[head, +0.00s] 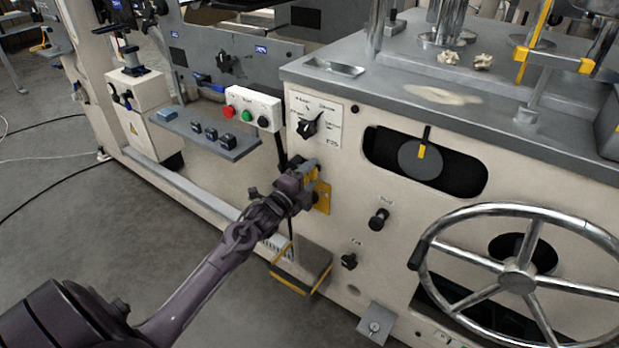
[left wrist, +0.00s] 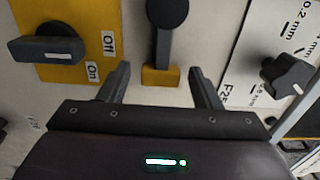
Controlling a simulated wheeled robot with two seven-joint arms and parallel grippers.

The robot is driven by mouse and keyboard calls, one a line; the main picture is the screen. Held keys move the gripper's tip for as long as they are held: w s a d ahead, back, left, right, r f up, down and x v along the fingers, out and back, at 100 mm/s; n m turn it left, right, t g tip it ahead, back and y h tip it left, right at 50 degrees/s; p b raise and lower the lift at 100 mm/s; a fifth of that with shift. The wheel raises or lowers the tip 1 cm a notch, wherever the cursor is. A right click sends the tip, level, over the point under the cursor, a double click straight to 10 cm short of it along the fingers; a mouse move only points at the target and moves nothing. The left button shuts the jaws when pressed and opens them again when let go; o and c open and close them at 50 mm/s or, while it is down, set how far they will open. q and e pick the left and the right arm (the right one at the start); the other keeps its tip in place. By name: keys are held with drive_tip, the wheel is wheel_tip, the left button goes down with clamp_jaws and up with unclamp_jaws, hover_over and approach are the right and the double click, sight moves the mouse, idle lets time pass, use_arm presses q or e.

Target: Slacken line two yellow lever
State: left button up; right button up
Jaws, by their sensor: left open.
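A dark lever with a round pivot (left wrist: 167,12) and a yellow end (left wrist: 160,77) shows in the left wrist view on the cream machine panel. My left gripper (left wrist: 160,82) is open, with one finger on each side of the yellow end. I see gaps on both sides; whether anything touches is unclear. In the head view, my left gripper (head: 311,172) is at the panel and hides most of this lever. No line number is readable beside it.
A yellow plate (head: 323,198) with a black On/Off switch (left wrist: 46,46) lies beside the lever. A black selector knob (head: 308,127) on a scale plate is above. A grey disc with yellow mark (head: 421,157), a black knob (head: 378,219) and a handwheel (head: 517,277) are rightward.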

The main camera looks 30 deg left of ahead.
use_arm(q)
drive_tip(key=shift+c, duration=0.5)
clamp_jaws()
use_arm(e)
drive_tip(key=shift+r, duration=0.1)
